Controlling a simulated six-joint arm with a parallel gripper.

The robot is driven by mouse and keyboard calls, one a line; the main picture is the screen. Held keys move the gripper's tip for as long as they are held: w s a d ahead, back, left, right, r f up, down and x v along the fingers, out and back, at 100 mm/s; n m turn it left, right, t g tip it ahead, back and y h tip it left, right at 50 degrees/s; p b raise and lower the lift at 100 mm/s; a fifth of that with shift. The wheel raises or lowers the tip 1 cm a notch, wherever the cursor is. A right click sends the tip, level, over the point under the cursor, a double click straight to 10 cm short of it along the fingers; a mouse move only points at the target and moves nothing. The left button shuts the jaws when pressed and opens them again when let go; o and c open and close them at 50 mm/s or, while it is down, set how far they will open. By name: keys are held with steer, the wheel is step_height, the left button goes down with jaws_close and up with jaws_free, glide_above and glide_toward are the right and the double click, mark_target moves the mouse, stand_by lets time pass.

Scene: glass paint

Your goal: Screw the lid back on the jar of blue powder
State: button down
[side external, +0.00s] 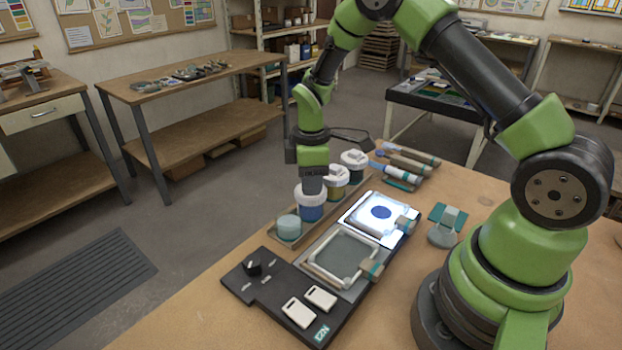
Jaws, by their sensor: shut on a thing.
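The jar of blue powder (311,213) stands upright in the wooden rack, a blue band showing through its wall. Its white lid (300,198) sits at the jar's mouth; I cannot tell whether the thread is engaged. My gripper (312,186) points straight down over this jar, shut on the lid. The fingertips and the middle of the lid's top are partly hidden by the gripper.
A yellow jar (337,188) and a dark jar (354,173) with white lids stand close behind in the rack (340,206). A pale teal pot (289,228) stands in front. A lit panel (361,226) and a framed tray (323,275) lie to the right.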

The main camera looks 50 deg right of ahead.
steer(key=m, duration=0.4)
steer(key=shift+m, duration=0.3)
steer(key=m, duration=0.5)
steer(key=shift+m, duration=0.6)
steer(key=m, duration=0.4)
steer(key=shift+f, duration=0.1)
